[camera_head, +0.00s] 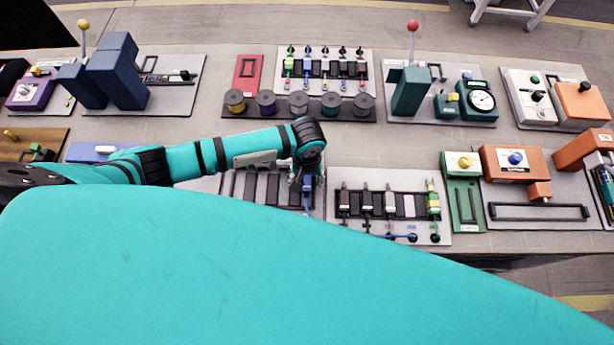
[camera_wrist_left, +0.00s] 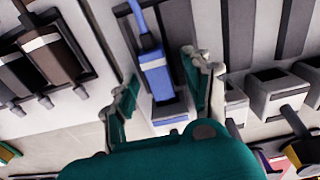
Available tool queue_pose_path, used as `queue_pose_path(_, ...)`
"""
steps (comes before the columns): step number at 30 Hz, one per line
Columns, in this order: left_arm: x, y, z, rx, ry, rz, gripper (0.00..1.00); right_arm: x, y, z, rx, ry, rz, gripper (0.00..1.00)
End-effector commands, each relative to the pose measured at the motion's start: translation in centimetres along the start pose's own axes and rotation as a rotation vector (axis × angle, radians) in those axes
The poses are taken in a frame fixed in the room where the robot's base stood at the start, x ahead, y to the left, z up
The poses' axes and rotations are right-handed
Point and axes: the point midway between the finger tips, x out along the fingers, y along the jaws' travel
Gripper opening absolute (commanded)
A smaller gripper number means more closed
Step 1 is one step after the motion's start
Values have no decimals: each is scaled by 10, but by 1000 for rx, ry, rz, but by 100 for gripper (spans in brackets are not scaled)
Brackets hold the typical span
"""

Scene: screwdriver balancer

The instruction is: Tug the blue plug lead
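The blue plug (camera_wrist_left: 158,80) sits in a slot panel in the left wrist view, with its blue lead (camera_wrist_left: 138,16) running up and out of the top of the picture. In the head view a small blue part of the plug (camera_head: 308,203) shows just below my left gripper (camera_head: 306,183). In the left wrist view the two fingers of my left gripper (camera_wrist_left: 163,72) stand apart, one on each side of the plug, with visible gaps. The gripper is open. Depth between fingers and plug is hard to tell. My right gripper is not in view.
Black slots line the panel (camera_head: 262,188) beside the plug. Another panel (camera_head: 385,180) with several plugs stands to the right, with grey and brown plugs (camera_wrist_left: 55,55) close by in the wrist view. Cable spools (camera_head: 298,103) stand behind. My teal body hides the front.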

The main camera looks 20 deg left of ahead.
Motion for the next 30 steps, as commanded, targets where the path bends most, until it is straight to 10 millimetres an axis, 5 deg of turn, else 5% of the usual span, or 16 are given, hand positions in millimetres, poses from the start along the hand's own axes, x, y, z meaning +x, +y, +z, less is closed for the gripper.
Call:
queue_pose_path(10,-11,1,-2,0,3,2,50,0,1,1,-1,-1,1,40)
queue_pose_path(24,-102,1,-1,1,3,3,50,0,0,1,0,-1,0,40)
queue_pose_path(30,-119,0,0,0,1,1,50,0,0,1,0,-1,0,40)
